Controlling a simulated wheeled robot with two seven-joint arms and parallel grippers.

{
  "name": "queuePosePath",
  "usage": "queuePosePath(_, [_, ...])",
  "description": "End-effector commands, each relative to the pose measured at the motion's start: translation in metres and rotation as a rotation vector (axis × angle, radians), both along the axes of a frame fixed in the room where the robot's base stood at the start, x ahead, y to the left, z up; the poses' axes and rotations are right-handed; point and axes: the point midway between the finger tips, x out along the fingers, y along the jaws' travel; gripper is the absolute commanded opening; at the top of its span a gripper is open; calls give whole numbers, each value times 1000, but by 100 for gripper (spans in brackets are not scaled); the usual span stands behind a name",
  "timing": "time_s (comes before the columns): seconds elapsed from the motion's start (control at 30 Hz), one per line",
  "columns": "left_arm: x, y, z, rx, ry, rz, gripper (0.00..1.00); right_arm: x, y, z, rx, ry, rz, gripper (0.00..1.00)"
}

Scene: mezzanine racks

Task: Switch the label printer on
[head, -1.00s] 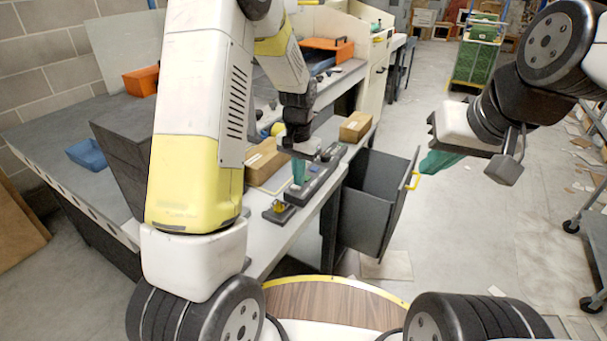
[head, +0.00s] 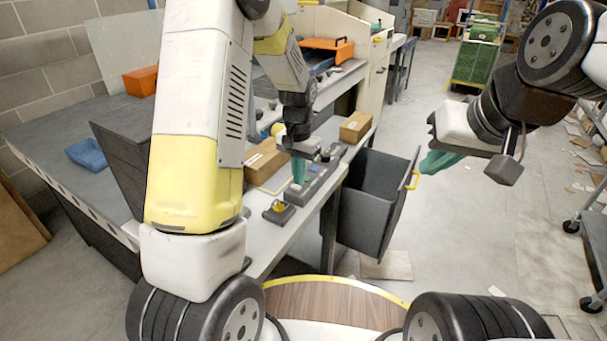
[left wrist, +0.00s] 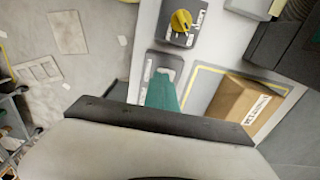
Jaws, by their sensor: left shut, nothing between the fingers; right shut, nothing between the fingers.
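A long grey switch strip (head: 320,182) lies on the white bench top, with several dark controls along it. My left gripper (head: 299,172) is shut and empty, its teal fingertips pointing down at the near part of the strip. In the left wrist view the shut teal fingers (left wrist: 161,92) cover part of the strip's near end (left wrist: 168,62); whether they touch it I cannot tell. A small dark box with a yellow knob (head: 279,208) sits just nearer, and the knob (left wrist: 181,20) shows in the left wrist view. My right gripper (head: 440,162) is shut and empty, out over the floor. I cannot make out which thing is the label printer.
A cardboard box (head: 266,160) lies beside the strip, and another box (head: 355,127) stands farther along the bench. A dark grey open bin (head: 372,200) with a yellow handle hangs at the bench's right side. Open floor lies right of it.

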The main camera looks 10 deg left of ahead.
Motion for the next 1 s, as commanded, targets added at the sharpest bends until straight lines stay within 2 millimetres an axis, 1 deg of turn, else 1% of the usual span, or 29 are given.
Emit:
queuePosePath(0.1, [0,0,11,-1,-2,0,0,0,0,0,0,0,0,0])
queuePosePath(0.63, [1,0,52,-1,-3,0,0,0,0,0,0,0,0,0])
queuePosePath(0.77, [0,0,56,-1,-2,-1,0,0,0,0,0,0,0,0])
queuePosePath(1.0, [0,0,57,0,-1,-1,0,0,0,0,0,0,0,0])
